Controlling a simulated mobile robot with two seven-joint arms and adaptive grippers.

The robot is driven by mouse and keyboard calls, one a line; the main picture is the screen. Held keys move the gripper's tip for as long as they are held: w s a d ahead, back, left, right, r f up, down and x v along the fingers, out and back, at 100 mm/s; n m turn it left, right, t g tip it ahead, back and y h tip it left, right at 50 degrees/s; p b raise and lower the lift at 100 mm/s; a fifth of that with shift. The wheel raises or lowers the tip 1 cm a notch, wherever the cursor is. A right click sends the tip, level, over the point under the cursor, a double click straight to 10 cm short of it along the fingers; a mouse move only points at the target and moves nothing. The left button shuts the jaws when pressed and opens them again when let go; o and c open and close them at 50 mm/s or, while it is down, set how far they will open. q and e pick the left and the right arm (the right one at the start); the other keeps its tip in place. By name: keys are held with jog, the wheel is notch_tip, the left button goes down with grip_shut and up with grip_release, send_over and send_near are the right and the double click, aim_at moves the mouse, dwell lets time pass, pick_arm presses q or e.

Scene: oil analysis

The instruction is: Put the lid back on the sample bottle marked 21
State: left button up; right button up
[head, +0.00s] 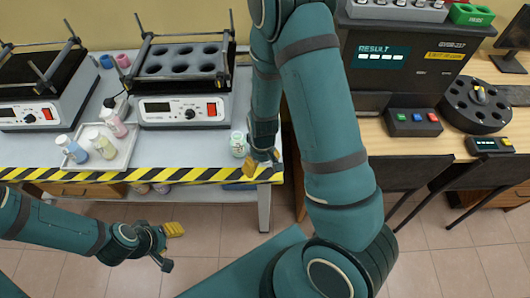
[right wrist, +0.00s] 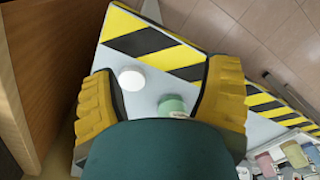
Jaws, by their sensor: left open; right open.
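A small bottle with a pale green body (head: 239,143) stands near the front right corner of the grey table. In the right wrist view its green top (right wrist: 172,105) shows beside a round white lid (right wrist: 131,78) lying on the table. No number is readable on it. My right gripper (head: 263,162) is open at the table corner, just right of the bottle. In its wrist view the yellow fingers (right wrist: 162,75) are apart, with lid and bottle showing between them. The lid cannot be made out in the head view. My left gripper (head: 169,247) is open and empty, over the floor.
A white tray (head: 124,158) holds several lidded bottles at left. Two heater blocks stand behind, one being the middle heater (head: 185,112). A striped yellow-black edge (head: 195,174) borders the table. A dark analyser (head: 405,75) and a round carousel (head: 477,108) stand on the wooden desk at right.

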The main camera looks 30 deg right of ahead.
jog(key=w+d+r+n, duration=0.1)
jog(key=w+d+r, duration=0.2)
jog(key=r, duration=0.5)
jog(key=shift+w+d+h+p, duration=0.3)
jog(key=shift+w+d, duration=0.05)
jog(key=shift+w, duration=0.15)
jog(key=shift+f, duration=0.1)
notch_tip(320, 180, down, 8)
jog(key=b, duration=0.2)
jog(key=shift+f+b, duration=0.25)
jog(key=shift+b, duration=0.1)
jog(key=shift+f, duration=0.1)
jog(key=f, duration=0.1)
jog(key=f+b, duration=0.1)
jog(key=f, duration=0.1)
jog(key=f+b, duration=0.1)
jog(key=f, duration=0.1)
jog(key=shift+w+d+f, duration=0.1)
jog(key=shift+w+d, duration=0.1)
jog(key=shift+w, duration=0.1)
